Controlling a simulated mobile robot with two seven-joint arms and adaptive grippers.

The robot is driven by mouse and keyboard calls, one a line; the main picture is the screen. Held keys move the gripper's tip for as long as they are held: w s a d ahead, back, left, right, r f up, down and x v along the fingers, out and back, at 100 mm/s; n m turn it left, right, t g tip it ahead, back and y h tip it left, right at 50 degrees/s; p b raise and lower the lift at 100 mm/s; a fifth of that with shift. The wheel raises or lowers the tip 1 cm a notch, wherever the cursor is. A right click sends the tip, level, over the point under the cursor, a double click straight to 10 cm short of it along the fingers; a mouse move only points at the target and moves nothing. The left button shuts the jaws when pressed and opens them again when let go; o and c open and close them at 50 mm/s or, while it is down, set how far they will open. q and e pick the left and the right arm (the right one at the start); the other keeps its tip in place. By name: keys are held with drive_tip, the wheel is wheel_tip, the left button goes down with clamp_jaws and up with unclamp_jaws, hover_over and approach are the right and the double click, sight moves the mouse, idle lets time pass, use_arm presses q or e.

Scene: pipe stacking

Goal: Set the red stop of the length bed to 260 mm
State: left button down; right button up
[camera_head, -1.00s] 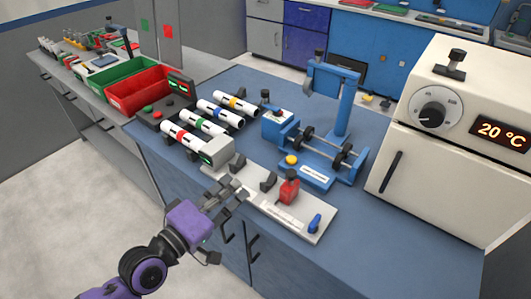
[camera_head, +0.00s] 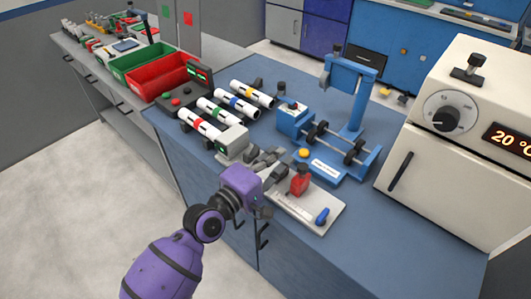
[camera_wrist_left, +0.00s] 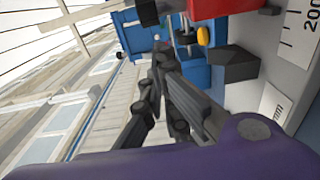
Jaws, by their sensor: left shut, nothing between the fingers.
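The length bed (camera_head: 335,203) is a pale plate near the front edge of the blue bench. A scale with the mark 200 (camera_wrist_left: 312,22) shows in the left wrist view. A blue lever (camera_head: 322,215) is at the bed's right end. My left gripper (camera_head: 268,162) is over the bed, left of the red stop and apart from it. Its dark fingers (camera_wrist_left: 165,85) are together and empty in the wrist view. The gripper hides part of the bed. The stop's exact reading cannot be made out.
A blue roller fixture (camera_head: 335,145) with a yellow button (camera_head: 304,153) stands behind the bed. Several banded white pipes (camera_head: 218,112) lie at the left. A white oven (camera_head: 455,130) stands at the right. Red (camera_head: 160,82) and green (camera_head: 142,58) bins are farther left.

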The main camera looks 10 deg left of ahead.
sight(302, 184)
use_arm(q)
drive_tip(key=shift+s+d+r, duration=0.2)
drive_tip(key=shift+s+d, duration=0.1)
drive_tip(key=shift+s, duration=0.15)
drive_tip(key=shift+s+d, duration=0.1)
drive_tip(key=shift+s, duration=0.05)
drive_tip(key=shift+f, duration=0.15)
use_arm(e)
drive_tip(key=shift+s, duration=0.25)
use_arm(q)
drive_tip(key=s+d+p, duration=0.2)
drive_tip(key=d, duration=0.1)
drive_tip(key=s+d, duration=0.1)
drive_tip(key=d, duration=0.1)
drive_tip(key=shift+s+d+r+p, duration=0.15)
drive_tip(key=shift+s+r+p, duration=0.05)
drive_tip(key=shift+s+p, duration=0.2)
drive_tip(key=shift+s+d+f, duration=0.1)
drive_tip(key=shift+s+d, duration=0.05)
drive_tip(key=shift+d, duration=0.05)
drive_tip(key=shift+f, duration=0.2)
use_arm(e)
drive_tip(key=shift+w+d+r, duration=0.1)
drive_tip(key=shift+w+r, duration=0.1)
drive_tip(key=shift+r, duration=0.5)
drive_tip(key=shift+w+r, duration=0.15)
drive_tip(key=shift+r, duration=0.55)
